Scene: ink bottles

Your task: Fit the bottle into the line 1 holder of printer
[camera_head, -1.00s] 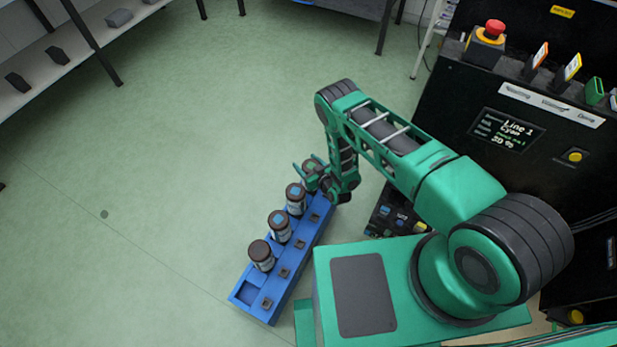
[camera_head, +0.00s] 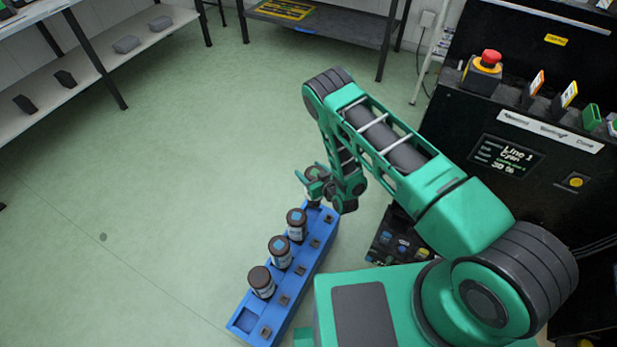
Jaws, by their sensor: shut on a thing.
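My gripper (camera_head: 316,184) is shut on a dark-capped bottle (camera_head: 314,173) at the far end of the blue rack (camera_head: 247,320). The bottle is partly hidden by the gripper, and I cannot tell whether it is clear of the rack. Three more brown-capped bottles stand upright in the rack: one (camera_head: 297,224), one (camera_head: 280,252) and one (camera_head: 261,282). The black printer (camera_head: 460,130) stands at the right, and its screen (camera_head: 506,156) reads Line 1, Cyan. A low dark unit (camera_head: 385,250) with several coloured caps or labels sits beside the printer, partly hidden by my arm.
A red emergency button (camera_head: 490,58) and several coloured tags (camera_head: 569,94) stand on the printer's top edge. A white shelf (camera_head: 150,38) with dark blocks is at the upper left. A dark table (camera_head: 340,32) stands at the back. The green floor at left is clear.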

